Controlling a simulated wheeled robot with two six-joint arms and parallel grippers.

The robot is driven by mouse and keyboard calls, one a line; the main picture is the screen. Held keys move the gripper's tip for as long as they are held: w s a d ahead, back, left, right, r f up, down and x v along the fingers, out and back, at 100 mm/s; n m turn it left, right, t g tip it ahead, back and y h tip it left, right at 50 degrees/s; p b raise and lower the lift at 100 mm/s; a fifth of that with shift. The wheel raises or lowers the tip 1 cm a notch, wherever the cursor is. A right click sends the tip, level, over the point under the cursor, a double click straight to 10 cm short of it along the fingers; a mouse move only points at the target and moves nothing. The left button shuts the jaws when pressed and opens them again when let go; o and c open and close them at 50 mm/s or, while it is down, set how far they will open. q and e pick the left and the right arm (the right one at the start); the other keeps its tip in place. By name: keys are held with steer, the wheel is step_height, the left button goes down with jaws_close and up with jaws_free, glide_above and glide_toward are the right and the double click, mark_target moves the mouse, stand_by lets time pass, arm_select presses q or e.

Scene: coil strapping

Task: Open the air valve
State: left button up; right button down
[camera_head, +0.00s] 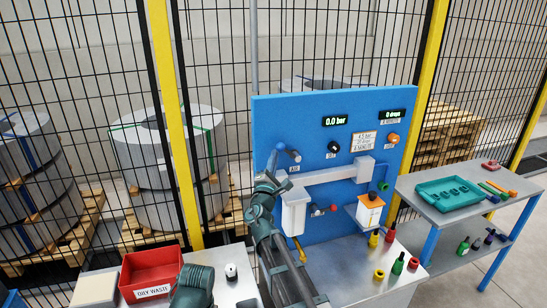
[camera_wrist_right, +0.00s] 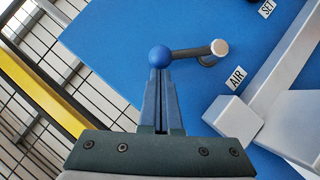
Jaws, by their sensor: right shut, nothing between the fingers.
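The air valve has a grey lever (camera_wrist_right: 190,52) with a blue ball knob (camera_wrist_right: 161,57) on its left end and a pale round pivot cap on its right. In the head view the valve lever (camera_head: 289,153) is on the left part of the blue panel, above the AIR label (camera_head: 294,168). My right gripper (camera_head: 272,160) is at the valve's left side. In the right wrist view its fingers (camera_wrist_right: 161,78) are shut with nothing between them. The ball appears right at the fingertips; I cannot tell whether they touch. My left gripper is not in view.
The blue panel (camera_head: 265,115) carries a display (camera_head: 336,121) reading 0.0 bar. A white filter housing (camera_head: 295,212) sits below the valve. A red OILY WASTE bin (camera_head: 151,274) is at lower left. A side table (camera_head: 428,208) with a teal tray (camera_head: 450,194) is at right.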

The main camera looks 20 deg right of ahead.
mark_target(282, 144)
steer(key=r+m+g+p, duration=0.1)
steer(key=p, duration=0.2)
steer(key=d+r+m+g+p, duration=0.1)
steer(key=r+m+p, duration=0.1)
steer(key=p, duration=0.1)
steer(key=d+r+m+g+p, duration=0.1)
steer(key=m+p, duration=0.1)
steer(key=shift+d+r+p, duration=0.1)
steer(key=shift+r+p, duration=0.25)
steer(key=shift+p, duration=0.05)
steer(key=shift+d+m+p, duration=0.25)
steer(key=shift+m+p, duration=0.05)
steer(key=shift+m, duration=0.1)
steer(key=shift+d+r+p, duration=0.3)
steer(key=shift+d, duration=0.3)
steer(key=shift+d+r+p, duration=0.25)
steer(key=shift+d, duration=0.35)
steer(key=shift+w+d, duration=0.1)
steer(key=shift+d, duration=0.05)
steer(key=shift+r, duration=0.1)
